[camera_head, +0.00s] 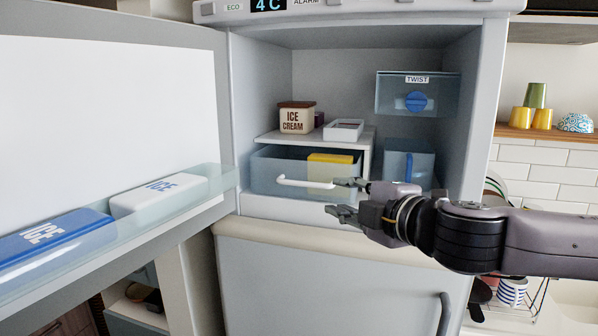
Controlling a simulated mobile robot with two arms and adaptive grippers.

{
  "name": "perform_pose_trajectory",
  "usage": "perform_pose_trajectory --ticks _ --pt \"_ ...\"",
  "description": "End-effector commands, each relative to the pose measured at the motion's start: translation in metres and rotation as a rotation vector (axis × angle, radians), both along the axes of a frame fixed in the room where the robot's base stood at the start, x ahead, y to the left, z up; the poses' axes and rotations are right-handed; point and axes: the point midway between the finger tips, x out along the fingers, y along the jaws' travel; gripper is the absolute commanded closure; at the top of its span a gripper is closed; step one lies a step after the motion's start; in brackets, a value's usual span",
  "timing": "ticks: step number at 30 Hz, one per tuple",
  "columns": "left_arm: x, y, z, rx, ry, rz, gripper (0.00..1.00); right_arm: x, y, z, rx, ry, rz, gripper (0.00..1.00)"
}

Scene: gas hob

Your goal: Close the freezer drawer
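The freezer drawer (264,176) is a translucent blue bin at the lower left of the open freezer compartment, with a white bar handle (305,183) on its front and a yellow box (331,166) inside. How far it stands out is hard to tell. My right gripper (346,197) comes in from the right, in front of the drawer's right part. Its two fingers are apart with nothing seen between them. The upper finger is close to the handle's right end; I cannot tell whether they touch. My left gripper is not in view.
The freezer door (110,105) stands open at left, its shelf holding a blue ice pack (60,240) and a white one (158,196). An ice cream tub (296,117) and a white tray (344,130) sit above the drawer. A translucent twist-knob box (417,92) hangs at right.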

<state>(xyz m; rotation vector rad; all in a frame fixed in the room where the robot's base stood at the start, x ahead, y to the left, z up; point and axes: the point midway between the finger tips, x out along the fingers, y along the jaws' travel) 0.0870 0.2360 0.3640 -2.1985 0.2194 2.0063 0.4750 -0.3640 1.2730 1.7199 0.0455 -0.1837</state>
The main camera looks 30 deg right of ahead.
Motion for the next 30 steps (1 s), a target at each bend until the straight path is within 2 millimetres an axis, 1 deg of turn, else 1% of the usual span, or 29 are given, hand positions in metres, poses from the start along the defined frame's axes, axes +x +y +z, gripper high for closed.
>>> perform_pose_trajectory --ticks 1,7,15,17,22,30 --pt "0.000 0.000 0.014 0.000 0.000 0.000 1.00 0.003 0.001 0.006 0.005 0.003 0.004 0.70" --pt "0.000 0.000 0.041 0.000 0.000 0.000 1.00 0.011 0.005 0.004 0.005 0.000 0.011 0.70" --pt "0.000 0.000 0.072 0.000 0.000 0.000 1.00 0.043 0.003 -0.002 0.008 0.000 0.010 0.70" --pt "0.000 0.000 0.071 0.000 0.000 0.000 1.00 0.050 0.002 -0.005 0.009 -0.005 0.009 0.70" --pt "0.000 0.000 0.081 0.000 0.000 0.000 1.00 0.071 0.001 -0.008 0.007 -0.003 0.009 0.70" --pt "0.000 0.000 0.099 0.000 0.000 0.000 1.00 0.114 -0.003 -0.013 0.007 -0.005 0.006 0.70"
